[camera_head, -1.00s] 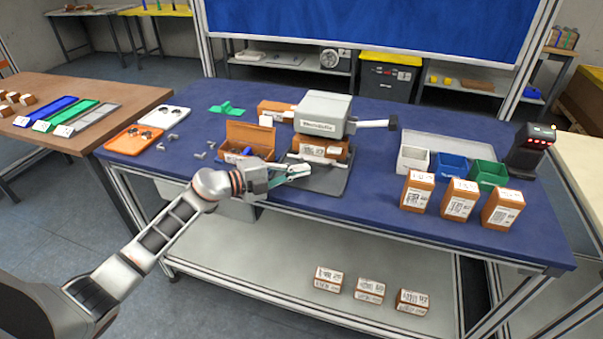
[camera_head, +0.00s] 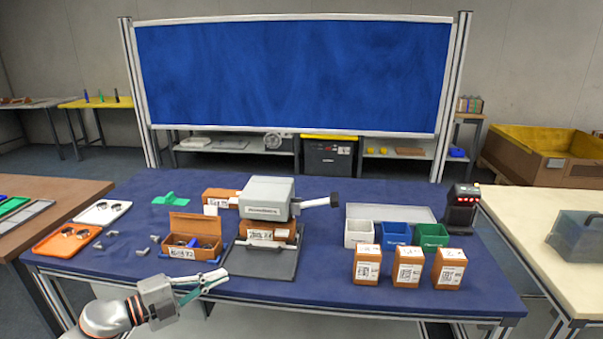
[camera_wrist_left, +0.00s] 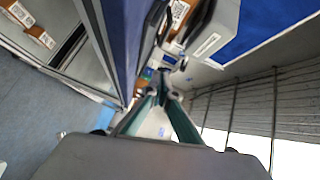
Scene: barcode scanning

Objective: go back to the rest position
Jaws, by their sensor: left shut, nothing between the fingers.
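My left gripper (camera_head: 212,284) is in front of the table's near edge in the head view. It is shut and empty, pointing to the right. In the left wrist view its green fingers (camera_wrist_left: 162,98) meet at the tips, with the table edge and the grey machine beyond. In the head view the tips are below and in front of the open orange-brown box (camera_head: 191,252) and the dark base plate (camera_head: 268,264), with nothing held. My right gripper is not in any view.
The blue table (camera_head: 330,275) holds a grey press-like machine (camera_head: 266,196), three labelled boxes (camera_head: 408,268) at the front right, white, blue and green bins (camera_head: 395,232), a black scanner (camera_head: 461,207), and an orange tray (camera_head: 67,239). The space above the table's front middle is clear.

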